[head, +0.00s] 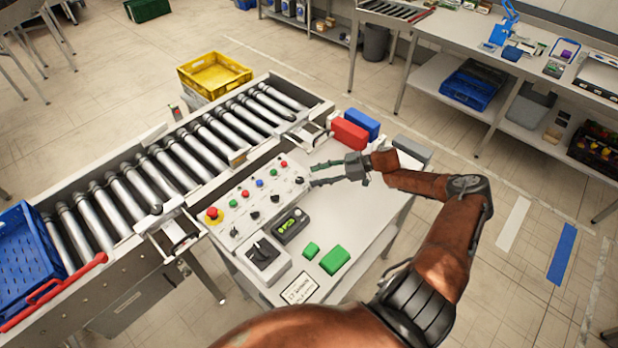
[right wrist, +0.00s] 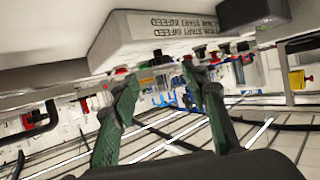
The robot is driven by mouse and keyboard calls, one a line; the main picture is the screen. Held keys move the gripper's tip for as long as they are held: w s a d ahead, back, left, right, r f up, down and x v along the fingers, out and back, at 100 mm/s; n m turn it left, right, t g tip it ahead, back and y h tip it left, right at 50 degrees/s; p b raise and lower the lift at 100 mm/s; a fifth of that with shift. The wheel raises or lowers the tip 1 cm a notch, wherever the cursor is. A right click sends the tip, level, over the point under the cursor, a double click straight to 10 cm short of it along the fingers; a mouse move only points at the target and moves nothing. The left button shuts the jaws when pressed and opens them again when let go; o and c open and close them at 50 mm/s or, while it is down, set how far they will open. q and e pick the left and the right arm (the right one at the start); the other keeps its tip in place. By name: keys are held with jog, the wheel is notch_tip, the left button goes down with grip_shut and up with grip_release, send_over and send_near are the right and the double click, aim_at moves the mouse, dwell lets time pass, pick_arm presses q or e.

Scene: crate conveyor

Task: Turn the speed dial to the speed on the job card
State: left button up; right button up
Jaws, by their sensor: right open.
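The speed dial (head: 262,252) is a large black knob on a grey box at the front left of the control table. Beside it a dark display (head: 290,224) shows small green digits that I cannot read surely. A white card with a black border (head: 302,290), likely the job card, lies at the table's front; its print is too small to read. My right gripper (head: 314,174) is open and empty at the right end of the button panel (head: 245,206), well apart from the dial. Its two green fingers (right wrist: 168,95) are spread in the right wrist view. My left gripper is out of view.
A red emergency button (head: 212,215) stands at the panel's left end. Green blocks (head: 335,260), a red block (head: 349,134) and a blue block (head: 361,123) sit on the table. The roller conveyor (head: 150,175) runs behind, with a blue crate (head: 25,262) at left.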

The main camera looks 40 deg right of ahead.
jog(key=v, duration=0.8)
dwell(0.4)
